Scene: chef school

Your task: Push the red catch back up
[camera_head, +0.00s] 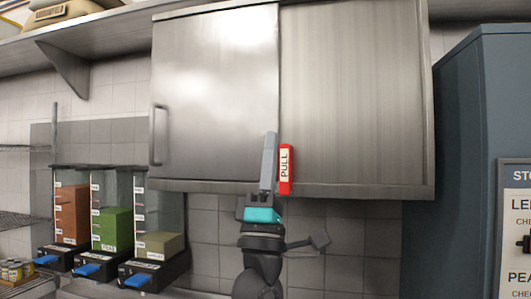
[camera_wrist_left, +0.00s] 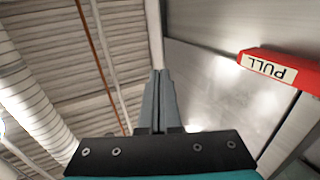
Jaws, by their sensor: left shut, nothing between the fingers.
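The red catch (camera_head: 286,170), with a white label reading PULL, hangs upright at the lower edge of the steel wall cabinet (camera_head: 352,100), by the seam between its two door panels. My left gripper (camera_head: 270,138) points up in front of the cabinet, just left of the catch. Its fingers are shut with nothing between them. In the left wrist view the shut fingers (camera_wrist_left: 161,75) point up, and the catch (camera_wrist_left: 280,67) shows to their right with a gap between. I cannot tell from the head view whether the fingers touch the door. My right gripper is not in view.
Several clear dispensers (camera_head: 110,210) with blue levers stand at the lower left. A dark blue cabinet (camera_head: 465,150) with a sign (camera_head: 518,225) stands at the right. A shelf (camera_head: 80,45) runs along the upper left.

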